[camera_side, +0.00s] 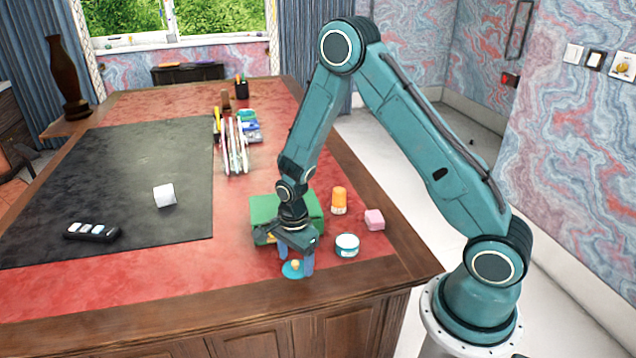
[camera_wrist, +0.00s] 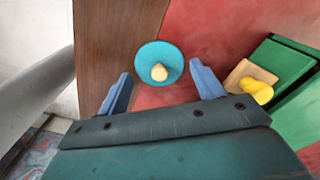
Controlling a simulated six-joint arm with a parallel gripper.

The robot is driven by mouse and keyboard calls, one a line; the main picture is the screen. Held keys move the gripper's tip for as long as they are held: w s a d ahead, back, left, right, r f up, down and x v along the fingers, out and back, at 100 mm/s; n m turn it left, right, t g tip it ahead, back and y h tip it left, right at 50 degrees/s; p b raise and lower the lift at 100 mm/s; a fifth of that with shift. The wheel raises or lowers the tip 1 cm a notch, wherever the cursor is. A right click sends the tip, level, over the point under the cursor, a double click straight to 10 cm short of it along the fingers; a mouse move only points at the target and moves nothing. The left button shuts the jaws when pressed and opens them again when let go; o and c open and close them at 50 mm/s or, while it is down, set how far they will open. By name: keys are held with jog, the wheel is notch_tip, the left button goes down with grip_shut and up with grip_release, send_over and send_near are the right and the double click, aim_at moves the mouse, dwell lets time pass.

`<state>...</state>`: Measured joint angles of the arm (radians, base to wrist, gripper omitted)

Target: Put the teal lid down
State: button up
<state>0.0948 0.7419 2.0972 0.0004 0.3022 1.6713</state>
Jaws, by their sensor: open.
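The teal lid (camera_side: 293,270) is a round disc with a small tan knob. It lies on the red leather near the front edge of the desk. In the wrist view the lid (camera_wrist: 160,62) sits just beyond and between my two blue fingertips, apart from both. My gripper (camera_side: 296,262) is open and empty, low over the desk at the lid. It also shows in the wrist view (camera_wrist: 160,85) with a wide gap between its fingers. A white jar with a teal band (camera_side: 347,246) stands to the right of my gripper.
A green box (camera_side: 262,210) stands close behind my gripper, with a yellow knob (camera_wrist: 258,90) on a tan piece by it. An orange bottle (camera_side: 339,200) and a pink block (camera_side: 374,219) stand to the right. The red leather to the left of the lid is clear.

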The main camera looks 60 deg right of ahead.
notch_tip(320, 180, up, 12)
jog(key=shift+f, duration=0.15)
dwell(0.6)
dwell(0.5)
notch_tip(320, 180, up, 14)
jog(key=n+t, duration=0.3)
jog(key=n, duration=0.6)
send_over(296, 262)
jog(key=s+a, duration=0.2)
jog(key=s, duration=0.6)
jog(key=s+a+r+n+t, duration=0.1)
jog(key=s+r+n, duration=0.2)
jog(key=s+n, duration=0.2)
jog(key=s+r+n+t, duration=0.1)
jog(key=s+r+n, duration=0.2)
jog(key=s+n, duration=0.3)
jog(key=shift+s+a+r+t, duration=0.3)
jog(key=shift+s+a+r, duration=0.05)
jog(key=shift+s, duration=0.65)
